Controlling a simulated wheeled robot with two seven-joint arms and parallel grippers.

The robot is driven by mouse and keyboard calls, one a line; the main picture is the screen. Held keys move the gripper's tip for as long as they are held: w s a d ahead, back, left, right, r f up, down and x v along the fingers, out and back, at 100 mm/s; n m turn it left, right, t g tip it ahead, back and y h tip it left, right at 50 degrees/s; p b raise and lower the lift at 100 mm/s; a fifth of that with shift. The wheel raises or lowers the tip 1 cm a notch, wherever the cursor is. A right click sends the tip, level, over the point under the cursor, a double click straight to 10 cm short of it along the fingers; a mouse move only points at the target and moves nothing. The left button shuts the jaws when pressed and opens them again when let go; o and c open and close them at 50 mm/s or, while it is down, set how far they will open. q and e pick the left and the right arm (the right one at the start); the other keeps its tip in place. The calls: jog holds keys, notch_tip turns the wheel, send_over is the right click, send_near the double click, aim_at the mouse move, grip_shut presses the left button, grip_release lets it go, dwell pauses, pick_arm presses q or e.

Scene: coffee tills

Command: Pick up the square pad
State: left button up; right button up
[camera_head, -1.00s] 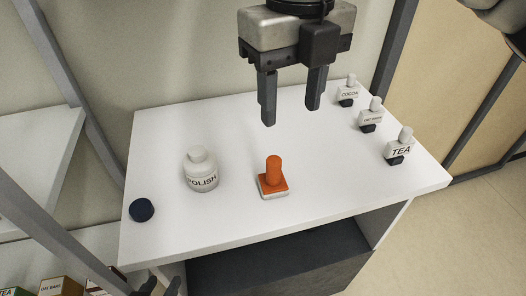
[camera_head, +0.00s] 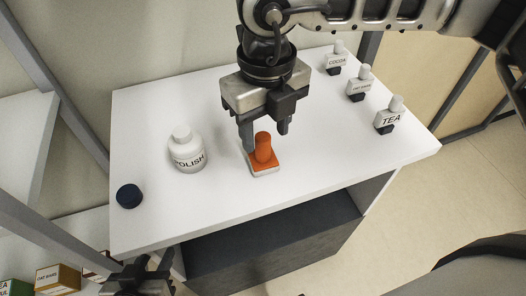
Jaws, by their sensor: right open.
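The square pad (camera_head: 265,167) stands upright on the white table, with an orange round handle (camera_head: 263,148) on an orange square top and a pale base. My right gripper (camera_head: 266,138) points down at it, open. One fingertip is close to the left side of the handle and the other is up and to the right of it. I cannot tell whether either finger touches it. My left gripper (camera_head: 142,278) is at the bottom left, below the table's front edge, partly cut off, and its opening is unclear.
A white POLISH bottle (camera_head: 187,150) stands left of the pad, and a dark round lid (camera_head: 129,196) lies near the left edge. The white table (camera_head: 330,150) is clear right of the pad.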

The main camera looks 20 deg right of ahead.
aim_at(263, 136)
jog(key=shift+w+a+f, duration=0.15)
jog(key=shift+f, duration=1.7)
grip_shut()
jog(key=shift+r, duration=0.1)
jog(key=shift+r, duration=0.4)
notch_tip(263, 136, up, 2)
jog(key=shift+r, duration=0.25)
jog(key=s+a+r+b, duration=0.2)
jog(key=s+a+r, duration=0.3)
jog(key=s+r, duration=0.4)
jog(key=s, duration=0.4)
jog(key=shift+r, duration=0.3)
jog(key=shift+s, duration=0.1)
